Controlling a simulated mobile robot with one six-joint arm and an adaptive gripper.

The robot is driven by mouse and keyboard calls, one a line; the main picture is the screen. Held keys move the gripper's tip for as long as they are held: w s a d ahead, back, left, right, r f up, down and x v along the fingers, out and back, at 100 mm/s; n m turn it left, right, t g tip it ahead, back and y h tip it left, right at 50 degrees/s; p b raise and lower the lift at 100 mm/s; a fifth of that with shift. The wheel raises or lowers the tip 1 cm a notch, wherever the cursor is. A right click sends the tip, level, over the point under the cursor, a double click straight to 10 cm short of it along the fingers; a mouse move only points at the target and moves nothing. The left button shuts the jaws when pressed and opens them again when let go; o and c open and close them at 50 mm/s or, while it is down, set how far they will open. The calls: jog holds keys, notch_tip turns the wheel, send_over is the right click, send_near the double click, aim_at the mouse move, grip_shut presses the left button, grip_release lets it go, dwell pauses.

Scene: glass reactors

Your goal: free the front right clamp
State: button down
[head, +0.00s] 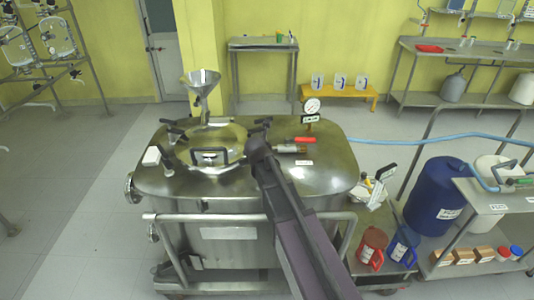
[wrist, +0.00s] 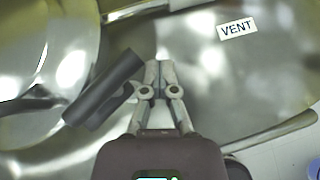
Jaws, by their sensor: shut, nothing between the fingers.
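The steel vessel (head: 325,180) has a round lid (head: 230,135) with black-handled clamps around its rim. The front right clamp shows in the wrist view as a dark cylindrical handle (wrist: 104,88), lying slanted beside the lid's edge (wrist: 85,45). In the head view my arm hides this clamp. My gripper (wrist: 158,68) is shut and empty, with its fingertips just right of the handle's upper end. I cannot tell whether they touch. In the head view the fingers are hidden behind my wrist.
Other clamps sit at the lid's back right (head: 262,123) and back left (head: 174,128). A steel funnel (head: 202,82) stands behind the lid. A red-handled valve (head: 303,140) and a gauge (head: 312,106) rise to the right. A VENT label (wrist: 236,29) lies on the vessel top.

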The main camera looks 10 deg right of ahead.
jog(key=shift+w+d, duration=0.1)
jog(key=shift+w, duration=0.75)
dwell(1.5)
jog(key=s+d+r+p, duration=0.5)
jog(key=s+d, duration=0.1)
jog(key=s, duration=0.4)
jog(key=shift+r+p, duration=0.3)
jog(key=shift+d, duration=0.15)
